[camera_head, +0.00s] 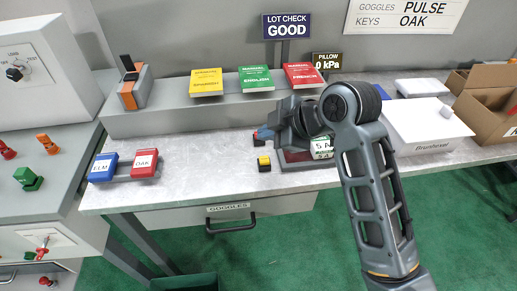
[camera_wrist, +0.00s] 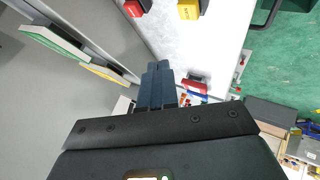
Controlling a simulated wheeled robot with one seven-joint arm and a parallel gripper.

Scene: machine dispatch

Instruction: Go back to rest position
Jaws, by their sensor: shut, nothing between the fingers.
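My gripper (camera_wrist: 158,85) shows in the wrist view with its two fingers pressed together and nothing between them. In the head view my arm reaches up from the lower right and bends over the workbench (camera_head: 220,160), hiding part of the bench and the things behind it. The gripper end points away to the left, above the bench top, and is mostly covered by my wrist. It looks apart from the things on the bench.
Blue ELM (camera_head: 103,167) and red OAK (camera_head: 145,163) blocks stand at the bench's left. Yellow, green and red manuals (camera_head: 206,82) sit on the shelf. A white box (camera_head: 428,125) and open carton (camera_head: 490,100) stand right.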

